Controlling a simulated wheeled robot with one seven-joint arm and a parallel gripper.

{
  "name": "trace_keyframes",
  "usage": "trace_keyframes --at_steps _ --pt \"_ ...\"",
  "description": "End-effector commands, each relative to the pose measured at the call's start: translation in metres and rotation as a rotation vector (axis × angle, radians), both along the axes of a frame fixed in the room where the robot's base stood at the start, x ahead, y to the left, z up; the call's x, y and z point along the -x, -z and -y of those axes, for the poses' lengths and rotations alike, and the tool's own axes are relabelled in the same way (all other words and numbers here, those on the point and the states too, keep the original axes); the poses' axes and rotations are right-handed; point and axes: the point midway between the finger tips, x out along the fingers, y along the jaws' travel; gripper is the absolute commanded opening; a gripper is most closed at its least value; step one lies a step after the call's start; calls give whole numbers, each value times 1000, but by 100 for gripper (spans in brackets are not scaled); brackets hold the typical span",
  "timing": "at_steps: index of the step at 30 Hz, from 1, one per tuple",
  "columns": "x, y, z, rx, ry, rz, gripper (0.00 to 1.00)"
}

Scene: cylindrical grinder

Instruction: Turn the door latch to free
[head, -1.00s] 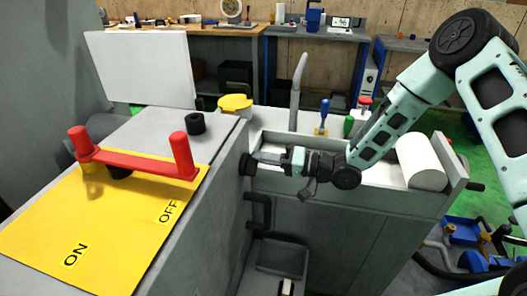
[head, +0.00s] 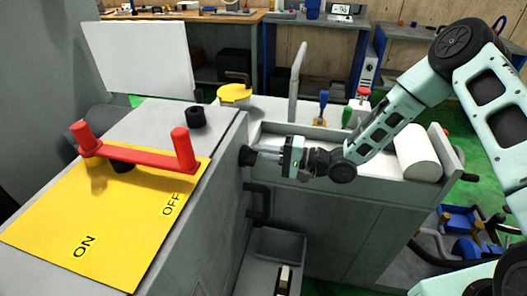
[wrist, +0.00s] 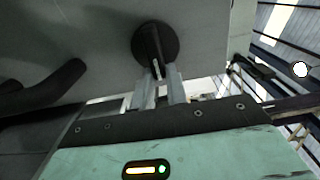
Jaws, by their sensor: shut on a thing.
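The door latch (head: 246,156) is a round black knob on the grey machine's side wall. In the wrist view the latch (wrist: 146,36) shows as a dark disc with a raised grip bar crossing it, lying roughly up and down in the picture. My gripper (head: 258,154) reaches it from the right. In the wrist view my gripper (wrist: 158,72) has its two grey fingers on either side of the bar's lower end, shut on it. The fingertips partly hide the bar. The head view is too small to show the latch's angle.
A yellow ON/OFF panel (head: 110,225) with a red handle (head: 135,155) lies on top at left. Black handles (head: 258,200) stick out from the wall below the latch. A white trough wall (head: 375,185) runs right, beneath my forearm, with a white roll (head: 416,158) at its end.

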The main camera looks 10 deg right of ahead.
Motion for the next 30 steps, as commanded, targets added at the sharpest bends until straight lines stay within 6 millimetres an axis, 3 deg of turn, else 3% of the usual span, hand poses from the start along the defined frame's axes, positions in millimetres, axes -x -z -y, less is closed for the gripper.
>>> trace_keyframes --at_steps 11,12,14,24,30 --pt "0 1 1 -1 2 -7 0" --pt "0 1 1 -1 2 -7 20" --pt "0 1 0 -1 2 -7 36" --pt "1 1 3 -1 1 -5 36" --pt "10 2 27 -1 4 -5 36"
